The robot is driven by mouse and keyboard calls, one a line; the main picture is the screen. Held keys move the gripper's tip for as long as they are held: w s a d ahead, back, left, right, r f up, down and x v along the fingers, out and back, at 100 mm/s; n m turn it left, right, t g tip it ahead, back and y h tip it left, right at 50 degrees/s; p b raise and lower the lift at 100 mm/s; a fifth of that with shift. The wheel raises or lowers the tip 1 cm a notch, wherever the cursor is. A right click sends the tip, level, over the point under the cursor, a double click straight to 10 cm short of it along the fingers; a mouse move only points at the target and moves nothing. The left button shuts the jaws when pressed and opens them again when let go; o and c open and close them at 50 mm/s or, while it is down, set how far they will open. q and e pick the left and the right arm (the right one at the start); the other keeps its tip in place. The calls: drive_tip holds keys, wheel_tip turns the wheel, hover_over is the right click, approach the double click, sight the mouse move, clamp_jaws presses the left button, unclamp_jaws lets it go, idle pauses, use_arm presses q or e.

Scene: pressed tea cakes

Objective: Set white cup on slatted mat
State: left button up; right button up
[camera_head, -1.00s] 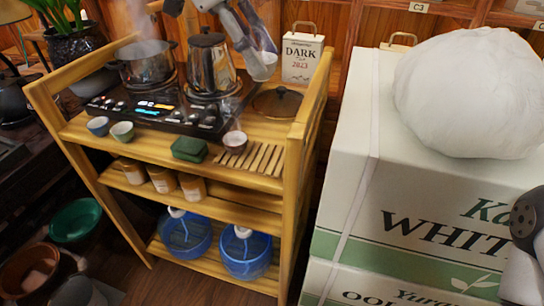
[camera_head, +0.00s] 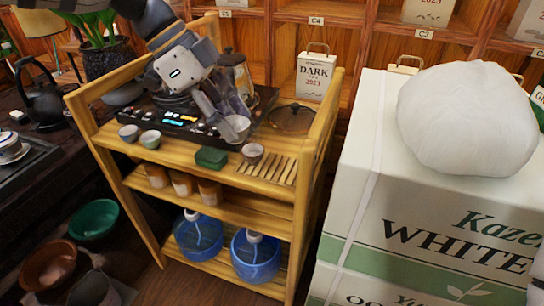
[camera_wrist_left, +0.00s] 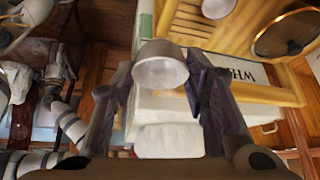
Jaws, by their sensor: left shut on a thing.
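My left gripper (camera_head: 226,112) is shut on a white cup (camera_head: 238,128) above the front part of the wooden cart's top. In the left wrist view the white cup (camera_wrist_left: 160,70) sits between the two fingers (camera_wrist_left: 163,80). The slatted mat (camera_head: 274,168) lies at the front right of the cart top, to the right of and nearer than the held cup. Another small cup (camera_head: 252,153) stands at the mat's left end.
A green block (camera_head: 211,157) lies left of the mat. Two small cups (camera_head: 150,139) stand further left before the black stove (camera_head: 175,120). A round dark lid (camera_head: 291,119) lies behind the mat. The cart's side rail (camera_head: 318,140) rises at its right.

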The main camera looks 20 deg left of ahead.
use_arm(q)
drive_tip(key=w+d+f+b, duration=0.1)
drive_tip(key=w+d+f, duration=0.2)
drive_tip(key=w+f, duration=0.2)
drive_tip(key=shift+d, duration=0.4)
drive_tip(key=w+d+f, duration=0.1)
drive_tip(key=f, duration=0.1)
drive_tip(key=w+d+f+b, duration=0.1)
drive_tip(key=w+f, duration=0.1)
drive_tip(key=shift+w+d, duration=0.1)
drive_tip(key=shift+d, duration=0.1)
drive_tip(key=shift+w+d+f, duration=0.1)
drive_tip(key=shift+f, duration=0.75)
drive_tip(key=shift+w+d+f, duration=0.1)
drive_tip(key=shift+f, duration=0.75)
use_arm(e)
drive_tip(key=shift+g, duration=0.9)
drive_tip(key=shift+s+f, duration=1.9)
use_arm(q)
drive_tip(key=shift+f, duration=0.1)
drive_tip(key=shift+f, duration=0.15)
drive_tip(key=o, duration=1.1)
